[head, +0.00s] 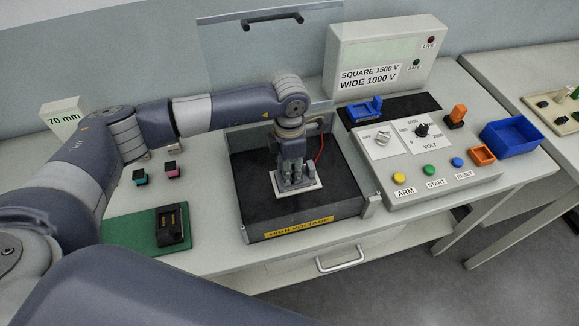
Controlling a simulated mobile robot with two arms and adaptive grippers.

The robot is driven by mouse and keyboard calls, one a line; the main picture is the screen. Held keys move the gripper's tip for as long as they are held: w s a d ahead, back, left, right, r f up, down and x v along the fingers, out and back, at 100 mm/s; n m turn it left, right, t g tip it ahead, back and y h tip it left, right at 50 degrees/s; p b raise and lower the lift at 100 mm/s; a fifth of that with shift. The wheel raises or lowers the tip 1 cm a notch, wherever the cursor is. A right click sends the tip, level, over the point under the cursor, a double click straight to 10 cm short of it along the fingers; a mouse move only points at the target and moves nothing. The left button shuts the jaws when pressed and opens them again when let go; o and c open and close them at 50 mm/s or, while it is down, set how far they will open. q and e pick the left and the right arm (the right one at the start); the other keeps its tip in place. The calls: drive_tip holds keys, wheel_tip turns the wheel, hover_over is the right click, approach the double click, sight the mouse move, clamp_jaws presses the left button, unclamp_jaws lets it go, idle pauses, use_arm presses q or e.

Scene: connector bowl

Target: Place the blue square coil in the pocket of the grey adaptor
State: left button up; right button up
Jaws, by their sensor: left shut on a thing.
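My left gripper (294,178) points straight down into the black test box, low over a white plate (312,191) with a grey block, perhaps the grey adaptor, at the fingers. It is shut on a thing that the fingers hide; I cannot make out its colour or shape. No pocket is visible there. A blue part (365,108) sits on a black mat behind the control panel; I cannot tell whether it is the blue square coil. My right gripper is not in view.
The test box (256,215) has raised walls and a clear lid (228,55) standing open behind. A red wire runs beside the gripper. The control panel (440,178), a blue bin (537,136) and an orange tray stand right. A black holder (173,226) lies on a green mat left.

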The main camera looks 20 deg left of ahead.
use_arm(q)
drive_tip(key=o, duration=1)
drive_tip(key=shift+o, duration=0.2)
drive_tip(key=shift+r, duration=0.3)
wheel_tip(320, 180, up, 12)
drive_tip(key=b, duration=0.3)
drive_tip(key=shift+f, duration=0.2)
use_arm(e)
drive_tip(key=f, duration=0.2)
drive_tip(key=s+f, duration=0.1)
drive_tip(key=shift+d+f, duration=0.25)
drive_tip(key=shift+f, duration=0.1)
